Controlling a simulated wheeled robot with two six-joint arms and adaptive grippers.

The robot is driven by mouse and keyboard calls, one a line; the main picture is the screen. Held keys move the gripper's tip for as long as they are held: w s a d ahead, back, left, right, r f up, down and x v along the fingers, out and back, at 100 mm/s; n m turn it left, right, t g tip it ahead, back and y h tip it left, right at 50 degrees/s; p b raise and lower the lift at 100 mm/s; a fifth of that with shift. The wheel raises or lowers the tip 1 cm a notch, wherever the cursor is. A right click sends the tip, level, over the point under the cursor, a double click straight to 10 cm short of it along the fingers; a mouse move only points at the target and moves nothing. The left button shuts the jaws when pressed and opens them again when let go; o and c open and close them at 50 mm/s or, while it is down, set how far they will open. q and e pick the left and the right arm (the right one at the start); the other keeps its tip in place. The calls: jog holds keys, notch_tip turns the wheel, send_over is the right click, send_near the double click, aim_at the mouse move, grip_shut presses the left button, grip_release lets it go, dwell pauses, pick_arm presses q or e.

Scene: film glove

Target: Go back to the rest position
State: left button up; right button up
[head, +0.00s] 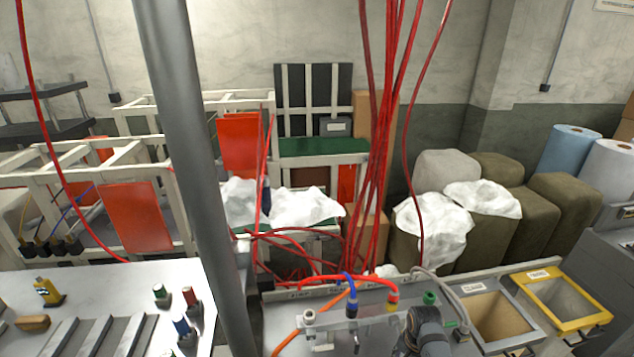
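A dark grey jointed part, which looks like my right gripper (425,328), shows at the bottom edge, right of the middle. It is over the grey workbench, close to a clear rack (350,328) with coloured connectors and cables. Its fingers cannot be made out, so I cannot tell whether it is open or holds anything. My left gripper is not in view.
A grey post (192,150) crosses the view left of the middle. A white table (110,280) with small bottles and grey slats stands at the left. Red cables (375,150) hang over the workbench. A yellow-rimmed bin (598,320) is at the right.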

jog(key=s+d+f+n+b, duration=0.1)
jog(key=s+f+n+b, duration=0.1)
jog(key=s+f, duration=0.6)
jog(key=s+f+n+b, duration=0.1)
jog(key=s+f+b, duration=0.15)
jog(key=f, duration=0.85)
jog(key=s+d+f+n+b, duration=0.1)
jog(key=s+f+n, duration=0.1)
jog(key=s+f, duration=0.65)
pick_arm(q)
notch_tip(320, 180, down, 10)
jog(key=b, duration=0.3)
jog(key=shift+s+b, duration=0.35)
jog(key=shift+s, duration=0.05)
pick_arm(e)
jog(key=s+f+n, duration=0.2)
jog(key=s+f, duration=0.4)
jog(key=s, duration=0.3)
jog(key=s+d+f+n+t, duration=0.1)
jog(key=s+f+n, duration=0.2)
jog(key=s+f, duration=0.3)
jog(key=s, duration=0.4)
jog(key=shift+s+d+f+h, duration=0.15)
jog(key=shift+d+f+h, duration=0.1)
jog(key=shift+d+h, duration=0.05)
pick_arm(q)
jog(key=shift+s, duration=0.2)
